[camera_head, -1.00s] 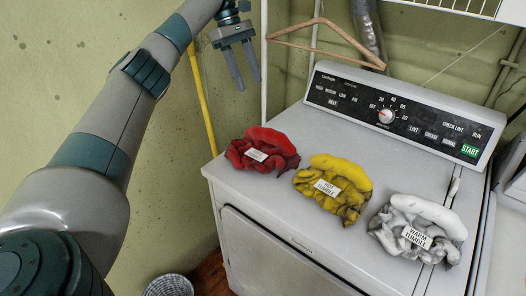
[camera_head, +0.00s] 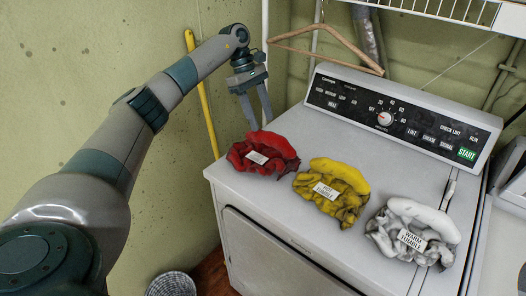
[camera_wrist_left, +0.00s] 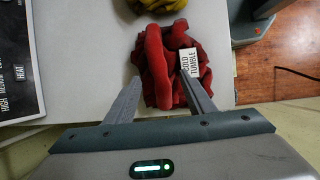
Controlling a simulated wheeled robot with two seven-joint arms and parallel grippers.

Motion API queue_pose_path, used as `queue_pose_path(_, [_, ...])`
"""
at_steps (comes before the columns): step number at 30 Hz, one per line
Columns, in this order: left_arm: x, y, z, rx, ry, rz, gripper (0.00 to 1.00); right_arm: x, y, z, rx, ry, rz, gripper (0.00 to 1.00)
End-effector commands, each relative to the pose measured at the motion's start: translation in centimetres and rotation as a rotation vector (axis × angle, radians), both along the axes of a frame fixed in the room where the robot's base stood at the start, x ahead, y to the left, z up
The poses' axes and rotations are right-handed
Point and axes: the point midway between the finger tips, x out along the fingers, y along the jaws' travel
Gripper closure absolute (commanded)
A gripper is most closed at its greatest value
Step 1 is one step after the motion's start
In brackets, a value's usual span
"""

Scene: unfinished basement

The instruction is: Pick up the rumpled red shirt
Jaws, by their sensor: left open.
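The rumpled red shirt (camera_head: 263,153) lies on the left end of the dryer top, with a white label on it. It also shows in the left wrist view (camera_wrist_left: 157,70), where the label reads "COLD TUMBLE". My left gripper (camera_head: 262,126) is open, its fingers pointing down at the shirt's back edge. In the left wrist view the two fingers of the left gripper (camera_wrist_left: 158,85) stand on either side of the shirt; I cannot tell whether they touch it. My right gripper is not in view.
A yellow shirt (camera_head: 334,190) and a white-grey shirt (camera_head: 414,230) lie to the right on the dryer (camera_head: 290,205). Its control panel (camera_head: 395,115) rises behind. A wooden hanger (camera_head: 330,40) hangs at the back. A yellow pole (camera_head: 203,100) leans at the wall.

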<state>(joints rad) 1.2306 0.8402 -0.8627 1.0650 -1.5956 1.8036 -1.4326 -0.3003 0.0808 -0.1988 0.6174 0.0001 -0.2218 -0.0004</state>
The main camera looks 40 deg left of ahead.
Motion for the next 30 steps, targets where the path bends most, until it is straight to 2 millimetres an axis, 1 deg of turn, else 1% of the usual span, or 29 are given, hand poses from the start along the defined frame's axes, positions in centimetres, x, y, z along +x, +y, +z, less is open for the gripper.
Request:
queue_pose_path(1, [0.0,-0.2,-0.3,0.0,0.001,0.0,0.51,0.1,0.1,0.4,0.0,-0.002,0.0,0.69])
queue_pose_path(5, [0.0,-0.4,-0.9,-0.001,-0.001,0.0,0.51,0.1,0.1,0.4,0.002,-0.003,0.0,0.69])
queue_pose_path(14, [0.0,-0.4,-1.0,-0.001,-0.001,0.0,0.51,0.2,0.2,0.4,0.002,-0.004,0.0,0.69])
queue_pose_path(19, [0.0,-0.7,-1.4,-0.001,0.001,0.0,0.51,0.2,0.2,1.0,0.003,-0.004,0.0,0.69])
queue_pose_path(26, [0.1,-1.6,-3.2,-0.002,0.001,0.0,0.51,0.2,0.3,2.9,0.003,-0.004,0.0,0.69])
queue_pose_path(30, [0.1,-2.3,-4.9,-0.002,0.002,-0.002,0.51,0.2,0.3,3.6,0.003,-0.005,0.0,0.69])
